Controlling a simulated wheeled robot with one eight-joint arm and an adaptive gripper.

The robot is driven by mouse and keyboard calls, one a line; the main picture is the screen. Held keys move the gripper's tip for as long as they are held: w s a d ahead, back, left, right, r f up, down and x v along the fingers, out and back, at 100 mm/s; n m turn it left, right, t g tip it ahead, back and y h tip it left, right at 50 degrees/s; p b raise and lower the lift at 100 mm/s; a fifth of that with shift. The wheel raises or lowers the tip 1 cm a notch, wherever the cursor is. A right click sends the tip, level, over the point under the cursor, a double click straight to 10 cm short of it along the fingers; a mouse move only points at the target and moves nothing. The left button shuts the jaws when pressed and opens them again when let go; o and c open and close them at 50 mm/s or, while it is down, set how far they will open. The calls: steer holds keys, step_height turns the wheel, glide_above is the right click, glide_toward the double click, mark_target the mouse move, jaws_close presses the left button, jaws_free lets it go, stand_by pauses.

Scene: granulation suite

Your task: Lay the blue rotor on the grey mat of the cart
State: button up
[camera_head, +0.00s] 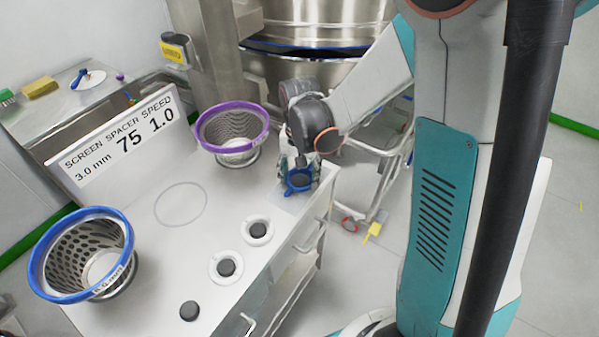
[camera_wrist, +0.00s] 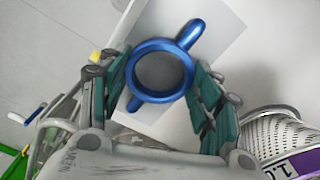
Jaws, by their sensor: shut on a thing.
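The blue rotor (camera_head: 299,181) is a ring with short arms sticking out on opposite sides. It also shows in the wrist view (camera_wrist: 187,82), between the two teal-padded fingers. My gripper (camera_wrist: 158,72) is shut on its ring. In the head view my gripper (camera_head: 300,168) points down over the cart's far right corner. The grey mat (camera_wrist: 212,32) lies beneath the rotor in the wrist view. In the head view the mat (camera_head: 287,204) is mostly covered by the rotor and gripper. I cannot tell whether the rotor touches it.
The white cart top (camera_head: 150,310) holds a purple-rimmed screen basket (camera_head: 207,140) near my gripper, a blue-rimmed one (camera_head: 60,245), two white rings (camera_head: 222,278) with dark centres and a dark puck (camera_head: 189,311). A sign (camera_head: 110,150) stands along the back. A steel vessel (camera_head: 300,80) stands behind.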

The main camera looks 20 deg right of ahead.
mark_target(300, 184)
steer(key=shift+f, duration=0.2)
stand_by(0.5)
steer(key=o, duration=1.4)
steer(key=shift+c, duration=0.2)
steer(key=shift+r, duration=0.1)
step_height(300, 184, up, 12)
